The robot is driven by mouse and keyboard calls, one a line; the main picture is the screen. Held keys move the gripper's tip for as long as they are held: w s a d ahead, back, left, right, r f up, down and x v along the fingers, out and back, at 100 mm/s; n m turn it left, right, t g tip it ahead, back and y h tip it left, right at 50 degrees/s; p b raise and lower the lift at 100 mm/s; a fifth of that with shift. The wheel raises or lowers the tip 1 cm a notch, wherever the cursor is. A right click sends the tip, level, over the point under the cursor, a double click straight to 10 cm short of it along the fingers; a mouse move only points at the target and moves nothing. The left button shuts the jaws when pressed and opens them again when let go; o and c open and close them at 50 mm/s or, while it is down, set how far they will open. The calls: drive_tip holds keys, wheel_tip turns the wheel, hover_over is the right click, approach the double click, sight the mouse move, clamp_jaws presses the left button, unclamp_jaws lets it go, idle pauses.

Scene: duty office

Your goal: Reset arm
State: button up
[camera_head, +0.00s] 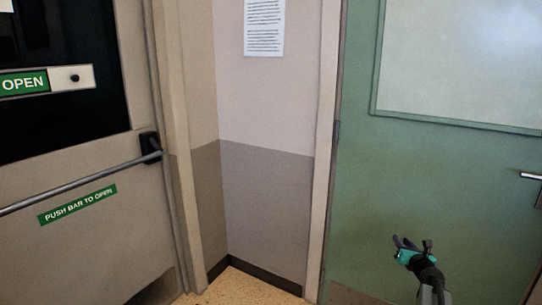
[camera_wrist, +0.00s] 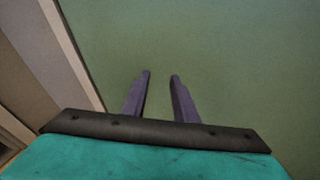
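My gripper (camera_head: 408,244) is at the lower right of the head view, in front of a green door (camera_head: 440,180). In the wrist view, the two fingers of my gripper (camera_wrist: 160,76) stand apart with a gap between them. Nothing is between the fingers; only the plain green door surface (camera_wrist: 220,50) shows beyond them. My arm shows below the gripper in the head view, and its lower part runs out of the picture.
A beige door (camera_head: 90,245) with a push bar (camera_head: 80,186) stands at the left. A wall corner (camera_head: 265,190) with a paper notice (camera_head: 264,26) lies between the doors. The green door has a metal handle (camera_head: 531,176) at the right edge. Speckled floor (camera_head: 240,288) shows below.

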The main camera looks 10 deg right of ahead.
drive_tip(key=s+a+f+m+g, duration=0.25)
drive_tip(key=a+f+m, duration=0.45)
drive_tip(key=a+f, duration=1.55)
drive_tip(key=s+a+f+m+g, duration=0.7)
drive_tip(key=s+a+f, duration=0.4)
drive_tip(key=s+f, duration=0.4)
drive_tip(key=s+a+f+m+g+y, duration=0.15)
drive_tip(key=s+a+m+g, duration=0.35)
drive_tip(key=s, duration=0.6)
drive_tip(key=s+a+f+m+g, duration=0.1)
drive_tip(key=s+f+m+g, duration=0.1)
drive_tip(key=s+m, duration=0.6)
drive_tip(key=s+a+f+m+g+y, duration=0.15)
drive_tip(key=s+a+m+g, duration=0.25)
drive_tip(key=s, duration=0.9)
wheel_tip(320, 180, up, 13)
drive_tip(key=s+p, duration=0.1)
drive_tip(key=p, duration=1.1)
